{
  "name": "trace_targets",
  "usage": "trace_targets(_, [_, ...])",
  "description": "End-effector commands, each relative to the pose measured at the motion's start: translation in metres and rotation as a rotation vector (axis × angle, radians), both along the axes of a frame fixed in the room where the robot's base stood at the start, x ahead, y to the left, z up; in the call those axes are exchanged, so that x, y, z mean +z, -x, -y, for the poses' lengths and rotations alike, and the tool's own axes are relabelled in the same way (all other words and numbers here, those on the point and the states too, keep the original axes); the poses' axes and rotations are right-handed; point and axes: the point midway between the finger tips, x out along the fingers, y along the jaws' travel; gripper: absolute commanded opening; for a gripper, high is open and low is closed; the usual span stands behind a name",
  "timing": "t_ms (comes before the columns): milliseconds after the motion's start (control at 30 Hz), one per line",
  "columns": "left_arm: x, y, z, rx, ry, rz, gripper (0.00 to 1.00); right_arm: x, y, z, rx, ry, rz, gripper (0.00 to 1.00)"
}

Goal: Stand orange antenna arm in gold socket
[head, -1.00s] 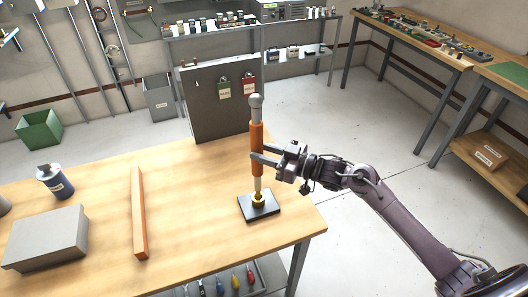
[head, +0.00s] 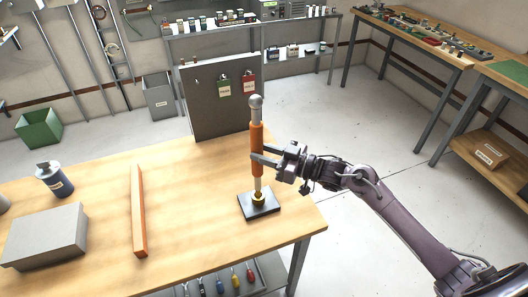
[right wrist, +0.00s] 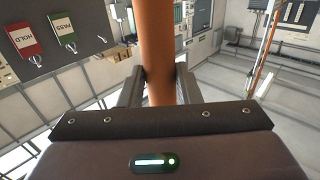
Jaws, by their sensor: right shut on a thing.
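The orange antenna arm (head: 257,137) stands upright, with a grey ball at its top and a pale lower shaft. Its lower end meets the gold socket (head: 258,199), which is fixed on a dark square base plate (head: 270,208) near the table's right corner. How deep the end sits in the socket is hard to tell. My right gripper (head: 257,160) is shut on the orange sleeve from the right side. The right wrist view shows the orange shaft (right wrist: 157,60) between both fingers. My left gripper is not in view.
The wooden table (head: 180,210) also bears an orange-sided bar (head: 138,212), a grey box (head: 45,238) and a dark blue canister (head: 54,180). A grey panel (head: 200,110) with red and green tags stands at the back edge. The table is clear between the bar and the base plate.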

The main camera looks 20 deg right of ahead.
Motion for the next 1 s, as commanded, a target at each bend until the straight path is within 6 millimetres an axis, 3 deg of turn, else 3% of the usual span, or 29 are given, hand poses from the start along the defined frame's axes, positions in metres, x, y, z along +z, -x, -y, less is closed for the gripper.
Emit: trace_targets(1000, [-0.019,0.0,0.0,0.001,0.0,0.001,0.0,-0.024,0.0,0.0,0.0,-0.002,0.004,0.0])
